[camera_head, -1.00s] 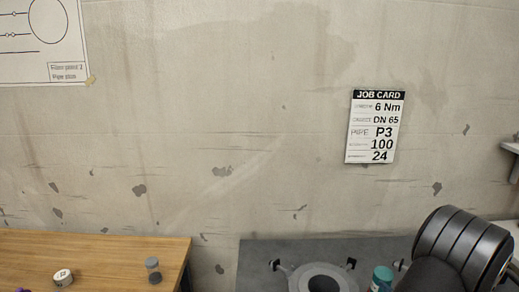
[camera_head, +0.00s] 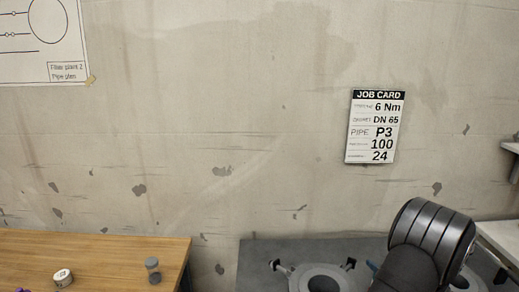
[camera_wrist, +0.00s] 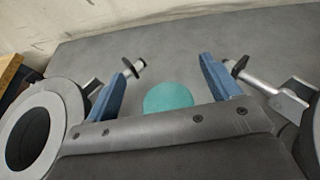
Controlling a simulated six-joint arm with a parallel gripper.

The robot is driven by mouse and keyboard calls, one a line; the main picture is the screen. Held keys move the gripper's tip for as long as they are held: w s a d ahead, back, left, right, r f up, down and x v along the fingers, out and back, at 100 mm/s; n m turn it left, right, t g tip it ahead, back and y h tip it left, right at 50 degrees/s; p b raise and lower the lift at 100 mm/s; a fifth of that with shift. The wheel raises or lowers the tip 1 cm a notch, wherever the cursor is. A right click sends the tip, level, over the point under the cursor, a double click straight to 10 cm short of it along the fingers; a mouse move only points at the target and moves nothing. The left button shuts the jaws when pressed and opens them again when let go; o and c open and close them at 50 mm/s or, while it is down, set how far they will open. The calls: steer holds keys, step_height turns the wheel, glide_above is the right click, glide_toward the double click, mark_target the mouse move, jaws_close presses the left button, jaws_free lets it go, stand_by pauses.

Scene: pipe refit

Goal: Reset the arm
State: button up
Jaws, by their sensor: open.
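My gripper (camera_wrist: 163,68) shows in the wrist view with its two blue fingers spread wide apart and nothing clasped between them. A teal round-topped object (camera_wrist: 168,96) shows below, between the fingers. Its near side is hidden by the gripper body. I cannot tell its distance from the fingers.
A grey bench (camera_head: 255,262) carries a round flange (camera_head: 322,271) with swing bolts; ring flanges flank the gripper in the wrist view. A wooden table (camera_head: 100,255) at left holds a white round tin (camera_head: 62,277) and a grey-capped jar (camera_head: 152,268). A job card (camera_head: 376,127) hangs behind.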

steer(key=s+d+r, duration=0.4)
steer(key=s+r, duration=0.2)
steer(key=s, duration=0.4)
step_height(320, 180, up, 6)
steer(key=r, duration=0.1)
steer(key=w+a+n+g+y, duration=0.1)
steer(key=w+a, duration=0.4)
steer(key=a, duration=0.5)
steer(key=w+a+n+g+y, duration=0.1)
steer(key=w+a+n+y, duration=0.2)
steer(key=a, duration=0.8)
steer(key=w+a+f+n+g+y, duration=0.1)
steer(key=w+a+n+y, duration=0.1)
steer(key=w+a, duration=0.5)
steer(key=shift+w+a+n+y, duration=0.15)
steer(key=shift+a+n+y, duration=0.25)
steer(key=shift+a, duration=1.5)
steer(key=shift+o, duration=0.5)
